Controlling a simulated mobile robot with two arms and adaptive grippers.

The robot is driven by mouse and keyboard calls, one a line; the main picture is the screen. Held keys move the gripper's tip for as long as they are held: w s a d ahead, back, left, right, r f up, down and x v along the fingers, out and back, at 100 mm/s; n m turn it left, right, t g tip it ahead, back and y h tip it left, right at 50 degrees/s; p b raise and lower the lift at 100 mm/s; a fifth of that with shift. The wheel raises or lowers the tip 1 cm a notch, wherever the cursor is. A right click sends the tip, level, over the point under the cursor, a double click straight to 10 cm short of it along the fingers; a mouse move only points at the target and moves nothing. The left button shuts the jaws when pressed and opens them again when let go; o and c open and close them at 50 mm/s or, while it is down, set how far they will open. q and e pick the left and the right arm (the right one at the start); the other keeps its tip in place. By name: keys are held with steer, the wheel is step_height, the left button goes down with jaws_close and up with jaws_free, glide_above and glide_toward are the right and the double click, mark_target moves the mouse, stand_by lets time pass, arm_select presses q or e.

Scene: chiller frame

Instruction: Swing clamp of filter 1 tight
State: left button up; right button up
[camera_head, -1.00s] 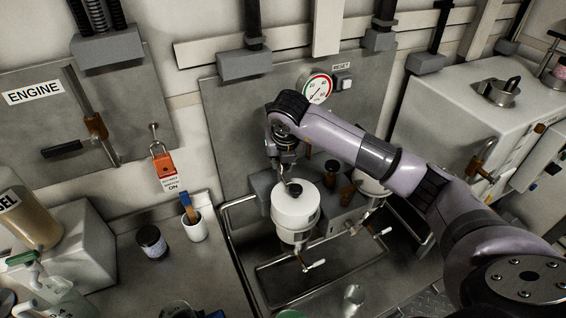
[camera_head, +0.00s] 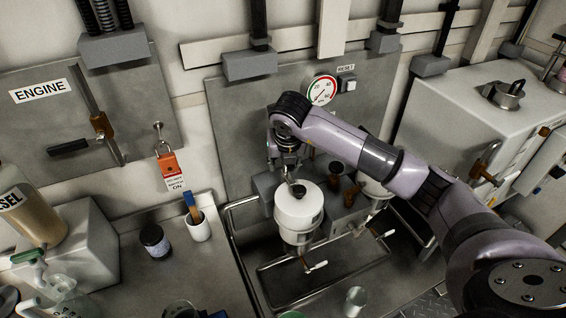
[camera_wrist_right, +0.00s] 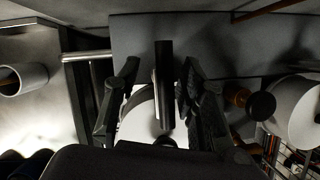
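A white filter canister (camera_head: 298,212) with a dark knob on its lid stands over the steel tray. I cannot read which filter number it has. My right gripper (camera_head: 290,178) points down at the top of this canister in the head view. In the right wrist view its fingers (camera_wrist_right: 160,92) are apart, one on each side of a dark upright bar (camera_wrist_right: 165,60), possibly the swing clamp. Gaps show beside the bar, with the white lid behind. Whether the clamp is tight cannot be seen. My left gripper is not in view.
A second white canister (camera_head: 374,188) is partly hidden behind my right arm. Brown knobs (camera_head: 336,168) stand close beside the gripper. A steel tray (camera_head: 262,285) lies below. A white cup (camera_head: 198,230) and a dark jar (camera_head: 154,241) stand left. A gauge (camera_head: 321,90) is behind.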

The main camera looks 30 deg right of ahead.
steer(key=v, duration=1.2)
steer(key=shift+a+f, duration=0.1)
steer(key=shift+a, duration=0.05)
